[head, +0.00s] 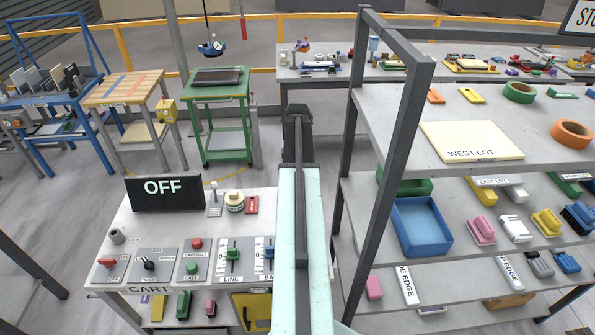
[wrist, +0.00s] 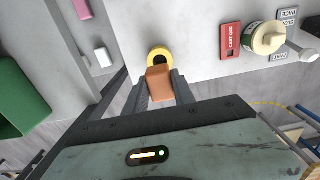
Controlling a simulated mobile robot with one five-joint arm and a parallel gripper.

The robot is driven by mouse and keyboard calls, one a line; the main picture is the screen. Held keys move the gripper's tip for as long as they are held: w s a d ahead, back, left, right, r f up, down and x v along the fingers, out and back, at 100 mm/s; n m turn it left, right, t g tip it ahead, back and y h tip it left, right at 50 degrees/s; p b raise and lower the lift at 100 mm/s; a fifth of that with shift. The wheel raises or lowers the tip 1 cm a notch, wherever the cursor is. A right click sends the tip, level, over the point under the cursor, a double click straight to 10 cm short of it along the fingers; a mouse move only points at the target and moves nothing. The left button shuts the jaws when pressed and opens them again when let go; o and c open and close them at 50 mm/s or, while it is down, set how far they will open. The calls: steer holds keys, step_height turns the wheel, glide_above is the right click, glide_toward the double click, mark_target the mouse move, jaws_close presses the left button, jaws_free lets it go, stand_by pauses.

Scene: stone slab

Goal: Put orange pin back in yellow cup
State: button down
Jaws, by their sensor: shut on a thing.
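The orange pin (wrist: 159,86) is between the two dark fingers of my gripper (wrist: 160,88) in the wrist view. The fingers are shut on it. The yellow cup (wrist: 152,52) stands on the grey tabletop just beyond the pin, and its round dark opening shows. The pin's far end overlaps the near side of the cup's rim in the picture. I cannot tell whether they touch or how high the pin is above it. In the head view my pale green arm hides the cup, the pin and the fingertips.
A red CART OFF plate (wrist: 231,41) and a cream round knob (wrist: 268,38) are right of the cup in the wrist view. The OFF sign (head: 165,192) stands left on the control table. The shelf rack's dark post (head: 388,180) rises close right of my arm.

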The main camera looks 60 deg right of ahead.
steer(key=shift+f+b, duration=4.25)
steer(key=shift+f, duration=0.3)
steer(key=c, duration=1)
jaws_free()
steer(key=shift+o, duration=0.2)
steer(key=shift+r, duration=0.15)
step_height(320, 180, up, 8)
steer(key=p, duration=0.8)
steer(key=shift+f, duration=0.2)
